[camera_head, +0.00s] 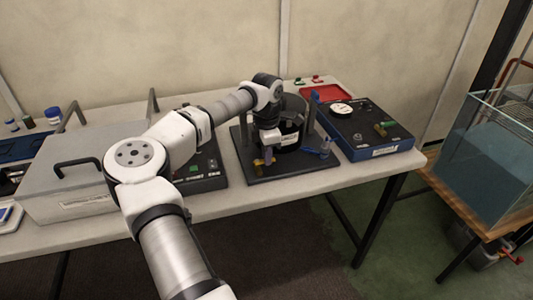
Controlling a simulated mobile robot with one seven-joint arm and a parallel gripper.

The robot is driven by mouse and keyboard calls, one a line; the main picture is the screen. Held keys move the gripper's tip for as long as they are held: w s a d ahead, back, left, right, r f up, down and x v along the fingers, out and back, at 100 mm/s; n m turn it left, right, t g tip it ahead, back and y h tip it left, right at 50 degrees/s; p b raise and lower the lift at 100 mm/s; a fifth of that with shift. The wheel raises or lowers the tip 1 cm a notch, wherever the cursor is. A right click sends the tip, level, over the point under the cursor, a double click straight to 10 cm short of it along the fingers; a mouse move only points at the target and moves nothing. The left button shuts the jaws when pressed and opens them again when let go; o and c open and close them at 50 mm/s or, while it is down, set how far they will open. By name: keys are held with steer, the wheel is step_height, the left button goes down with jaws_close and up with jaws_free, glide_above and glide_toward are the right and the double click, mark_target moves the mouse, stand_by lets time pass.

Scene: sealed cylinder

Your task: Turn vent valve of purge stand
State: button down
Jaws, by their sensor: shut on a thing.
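The purge stand (265,176) is a dark base plate on the table, carrying a black cylinder (291,140). A small yellow part (259,162), which looks like the vent valve's handle, sits low at the stand's front left. My gripper (268,156) reaches down in front of the cylinder and is shut on the yellow part. The fingertips are small and partly merge with the handle, so the exact grip and the valve's turn angle cannot be told. The arm hides part of the cylinder's top and left side.
A blue-sided panel box (372,142) is close on the right. A grey lidded box (75,190) stands left. A water tank (495,150) is far right.

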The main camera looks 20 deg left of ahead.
stand_by(0.3)
steer(key=c, duration=1.4)
jaws_free()
steer(key=shift+c, duration=0.2)
step_height(320, 180, up, 14)
steer(key=b, duration=0.2)
steer(key=shift+d+f, duration=0.1)
